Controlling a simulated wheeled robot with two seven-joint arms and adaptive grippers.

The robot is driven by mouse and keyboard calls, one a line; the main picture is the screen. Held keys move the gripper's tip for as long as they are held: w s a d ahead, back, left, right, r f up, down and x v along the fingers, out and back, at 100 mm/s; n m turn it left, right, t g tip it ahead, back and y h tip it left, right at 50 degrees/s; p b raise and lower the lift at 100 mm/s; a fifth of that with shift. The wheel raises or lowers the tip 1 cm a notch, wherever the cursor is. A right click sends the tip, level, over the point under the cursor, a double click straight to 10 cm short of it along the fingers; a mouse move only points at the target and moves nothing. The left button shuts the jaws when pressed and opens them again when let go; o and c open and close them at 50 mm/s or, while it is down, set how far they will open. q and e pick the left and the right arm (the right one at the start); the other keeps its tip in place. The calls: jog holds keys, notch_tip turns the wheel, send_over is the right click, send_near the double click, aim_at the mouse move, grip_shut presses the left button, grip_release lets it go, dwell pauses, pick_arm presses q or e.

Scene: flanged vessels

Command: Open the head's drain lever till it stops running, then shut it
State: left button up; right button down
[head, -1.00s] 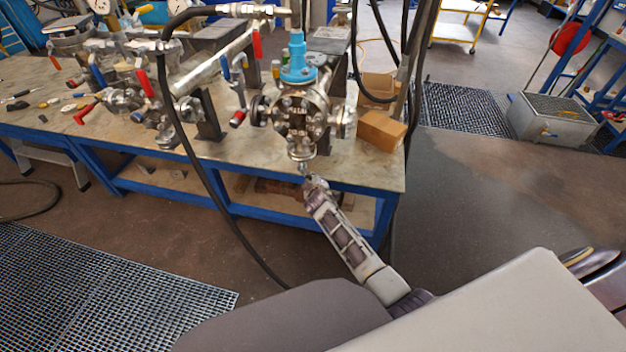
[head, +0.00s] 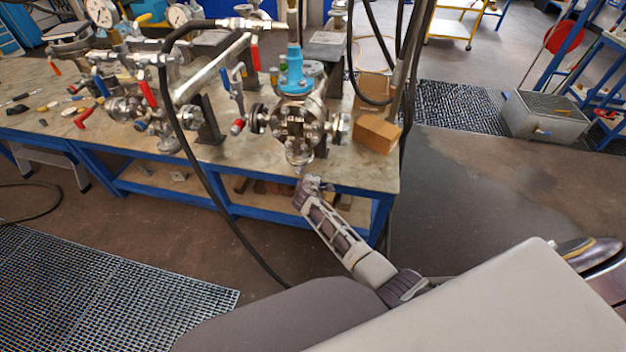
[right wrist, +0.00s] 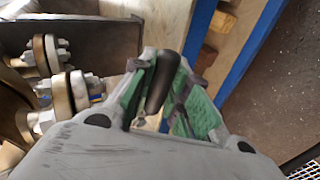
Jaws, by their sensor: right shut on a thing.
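The flanged head (head: 297,125), a steel body with bolted flanges and a blue neck on top, stands near the front edge of the bench. My right gripper (head: 312,183) is just below its lower flange, at the bench edge. In the right wrist view, my right gripper (right wrist: 167,68) has its green-padded fingers shut on a black lever (right wrist: 157,90). The lever's far end and pivot are hidden by the fingers, so I cannot tell how far it is turned. No running liquid can be made out. My left gripper is not in view.
The bench (head: 235,165) holds other valves and pipes on the left. A black hose (head: 195,165) hangs down in front of it. A cardboard box (head: 377,134) sits right of the head. The floor (head: 440,215) right of the bench is clear.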

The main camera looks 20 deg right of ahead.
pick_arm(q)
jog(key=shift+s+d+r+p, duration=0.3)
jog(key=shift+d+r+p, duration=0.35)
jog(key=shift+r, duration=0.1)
pick_arm(e)
jog(key=shift+r+n+g+h, duration=0.3)
jog(key=shift+r+n+g, duration=0.1)
jog(key=shift+r, duration=0.2)
jog(key=c, duration=1.3)
grip_release()
jog(key=shift+c, duration=0.2)
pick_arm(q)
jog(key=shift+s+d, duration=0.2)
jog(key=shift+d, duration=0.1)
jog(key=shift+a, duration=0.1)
pick_arm(e)
jog(key=shift+s, duration=0.1)
jog(key=shift+s+a+r, duration=0.2)
jog(key=shift+s+a, duration=0.05)
jog(key=shift+s, duration=0.05)
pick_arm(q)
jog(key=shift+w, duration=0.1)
pick_arm(e)
jog(key=v, duration=1.1)
